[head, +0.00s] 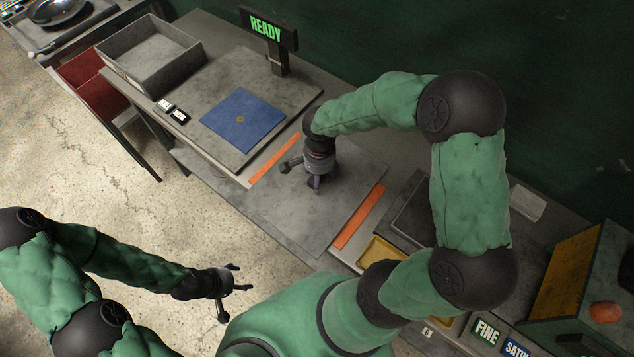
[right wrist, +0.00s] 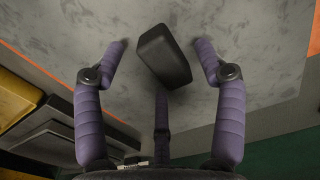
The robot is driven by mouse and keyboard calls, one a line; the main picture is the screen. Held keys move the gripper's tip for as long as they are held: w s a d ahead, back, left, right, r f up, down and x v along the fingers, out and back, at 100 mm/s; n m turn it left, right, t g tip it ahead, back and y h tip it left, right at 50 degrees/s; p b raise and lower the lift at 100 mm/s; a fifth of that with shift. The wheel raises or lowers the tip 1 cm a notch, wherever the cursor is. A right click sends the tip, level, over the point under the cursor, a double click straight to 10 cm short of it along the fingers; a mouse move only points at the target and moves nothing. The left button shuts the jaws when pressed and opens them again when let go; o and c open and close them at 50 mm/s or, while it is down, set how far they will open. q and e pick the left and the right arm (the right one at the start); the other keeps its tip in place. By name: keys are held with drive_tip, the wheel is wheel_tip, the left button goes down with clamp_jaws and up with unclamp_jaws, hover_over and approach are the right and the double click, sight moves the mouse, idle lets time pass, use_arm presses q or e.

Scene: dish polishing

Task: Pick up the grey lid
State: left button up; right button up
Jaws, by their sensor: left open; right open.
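A flat grey square plate (head: 290,215), which looks like the grey lid, lies on the bench between two orange strips. It fills most of the right wrist view (right wrist: 260,50). A dark oblong block (right wrist: 165,57), perhaps its handle, shows against it there. My right gripper (head: 303,178) is open above the plate. In the right wrist view its purple fingers (right wrist: 161,48) are spread on both sides of the block, with no visible grip on it. The gripper hides the block in the head view. My left gripper (head: 235,290) is open and empty over the floor.
A blue square mat (head: 243,119), a grey open tray (head: 150,58) and a READY sign (head: 267,29) are at the left and back. A yellow tray (head: 381,252) and a FINE sign (head: 487,332) are at the right. A dark green wall runs behind the bench.

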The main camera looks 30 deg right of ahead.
drive_tip(key=shift+f, duration=0.75)
drive_tip(key=c, duration=1.4)
clamp_jaws()
drive_tip(key=shift+r, duration=0.15)
